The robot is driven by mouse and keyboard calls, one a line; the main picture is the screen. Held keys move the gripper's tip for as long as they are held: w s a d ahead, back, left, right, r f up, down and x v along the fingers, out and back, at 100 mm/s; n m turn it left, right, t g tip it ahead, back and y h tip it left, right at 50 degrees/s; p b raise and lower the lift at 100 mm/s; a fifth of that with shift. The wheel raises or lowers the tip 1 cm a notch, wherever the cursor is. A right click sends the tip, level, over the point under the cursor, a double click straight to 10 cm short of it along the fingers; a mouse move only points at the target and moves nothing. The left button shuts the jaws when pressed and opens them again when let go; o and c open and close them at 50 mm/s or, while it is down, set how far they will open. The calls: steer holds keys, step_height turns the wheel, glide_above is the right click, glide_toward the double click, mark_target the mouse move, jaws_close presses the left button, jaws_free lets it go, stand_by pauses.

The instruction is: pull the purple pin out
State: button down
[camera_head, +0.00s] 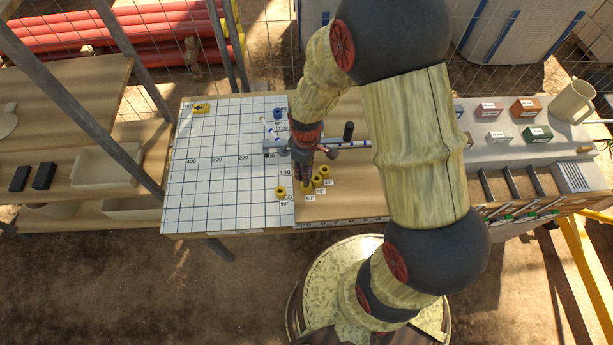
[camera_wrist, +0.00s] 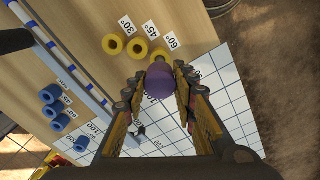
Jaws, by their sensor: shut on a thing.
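The purple pin (camera_wrist: 158,82) shows a rounded purple head in the wrist view, between my two fingers. My gripper (camera_wrist: 159,88) is shut on this head, with a finger on each side. The pin's far end points at the yellow ring (camera_wrist: 160,55) beside the 60° label; I cannot tell how deep it sits there. Two more yellow rings, at 45° (camera_wrist: 137,48) and 30° (camera_wrist: 112,44), stand in a row with it. In the head view my gripper (camera_head: 306,182) is over the 60° ring and hides the pin.
A white and blue rail (camera_head: 345,144) crosses the board behind my gripper. Several blue rings (camera_wrist: 52,110) lie beyond it. Another yellow ring (camera_head: 281,193) sits by the 90° label. The gridded white sheet (camera_head: 215,175) to the left is mostly clear. A mug (camera_head: 571,102) stands far right.

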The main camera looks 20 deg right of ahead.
steer(key=shift+r, duration=0.25)
steer(key=shift+r+p, duration=2.1)
steer(key=shift+r, duration=0.55)
steer(key=c, duration=2)
jaws_free()
steer(key=c, duration=0.6)
steer(key=shift+f, duration=0.1)
jaws_close()
